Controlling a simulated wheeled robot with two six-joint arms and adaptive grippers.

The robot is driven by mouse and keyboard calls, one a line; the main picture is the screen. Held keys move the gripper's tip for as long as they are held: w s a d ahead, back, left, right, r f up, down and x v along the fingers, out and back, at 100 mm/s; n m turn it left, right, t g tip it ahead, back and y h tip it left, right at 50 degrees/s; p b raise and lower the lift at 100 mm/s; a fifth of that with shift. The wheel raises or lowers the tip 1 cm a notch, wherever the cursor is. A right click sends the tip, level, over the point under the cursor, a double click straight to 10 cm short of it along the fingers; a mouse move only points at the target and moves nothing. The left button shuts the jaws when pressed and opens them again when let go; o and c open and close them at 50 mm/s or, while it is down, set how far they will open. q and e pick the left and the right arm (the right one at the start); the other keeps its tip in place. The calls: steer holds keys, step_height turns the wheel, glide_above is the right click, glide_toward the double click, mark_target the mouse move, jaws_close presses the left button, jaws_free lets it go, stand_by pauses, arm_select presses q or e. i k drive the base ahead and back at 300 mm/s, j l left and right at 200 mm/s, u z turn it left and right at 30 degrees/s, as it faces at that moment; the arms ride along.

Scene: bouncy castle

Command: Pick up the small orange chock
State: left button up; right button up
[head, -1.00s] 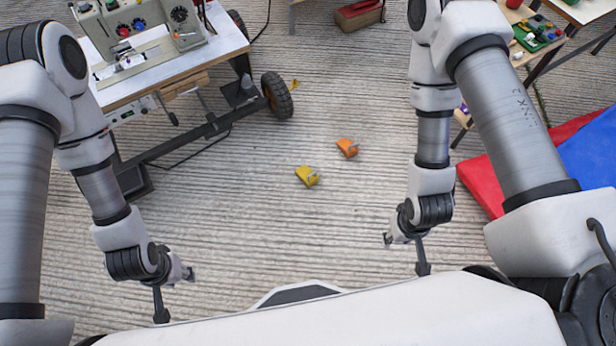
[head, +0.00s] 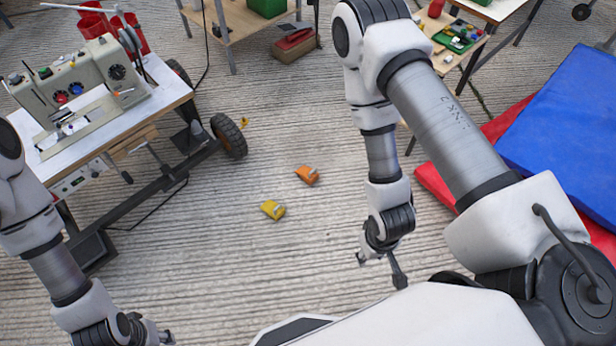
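The small orange chock (head: 308,175) lies on the ribbed concrete floor near the middle of the head view. A similar yellow chock (head: 272,210) lies just below and left of it, apart from it. My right gripper (head: 380,269) hangs to the lower right of both chocks, with its fingers spread and nothing between them. My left gripper (head: 166,338) is at the bottom edge, lower left of the chocks. It is partly cut off, and its fingers are too small to judge. Neither gripper touches a chock.
A wheeled cart (head: 150,107) with a sewing machine (head: 85,80) stands at the left, its black tyre (head: 229,136) near the chocks. Red and blue mats (head: 565,125) lie at the right. A brick-coloured box (head: 294,48) is at the back. The floor around the chocks is clear.

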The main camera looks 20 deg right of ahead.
mark_target(306, 170)
steer(key=i+l+z, duration=0.35)
steer(key=i, duration=0.15)
steer(key=i+l+z, duration=0.15)
steer(key=i+z, duration=0.2)
steer(key=i, duration=0.15)
steer(key=i+z, duration=0.35)
steer(key=i, duration=0.15)
